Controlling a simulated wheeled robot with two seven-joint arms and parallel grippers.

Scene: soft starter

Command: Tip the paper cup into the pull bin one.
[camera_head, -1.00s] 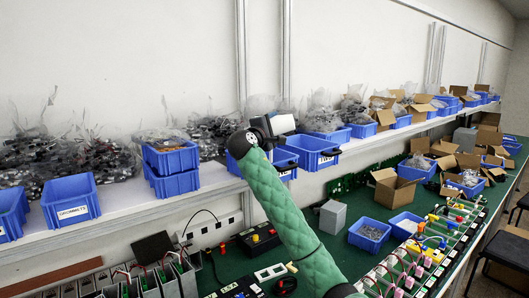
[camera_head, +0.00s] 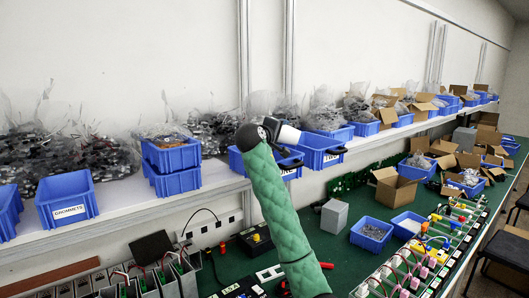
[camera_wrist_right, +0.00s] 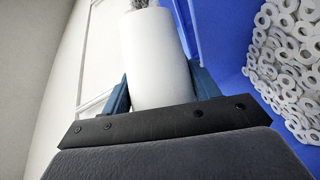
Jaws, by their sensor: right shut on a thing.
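My right gripper (camera_head: 272,128), at the end of the green-sleeved arm, is shut on the white paper cup (camera_head: 289,135). The cup shows between the two fingers in the right wrist view (camera_wrist_right: 155,60). In the head view it looks tipped over, lying nearly sideways above the shelf bins. Two blue bins are close by: one partly hidden behind my arm (camera_head: 287,170), and one to its right (camera_head: 319,158) with a label. I cannot read which is pull bin one. The wrist view shows a blue bin wall (camera_wrist_right: 217,35) beside the cup. The cup's inside is hidden. My left gripper is out of view.
White rings (camera_wrist_right: 290,65) lie right of the blue wall in the wrist view. The shelf carries a GROMMETS bin (camera_head: 67,200), stacked blue bins (camera_head: 172,180) and bagged parts. The green bench (camera_head: 330,255) below holds a grey box (camera_head: 334,216) and wired devices.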

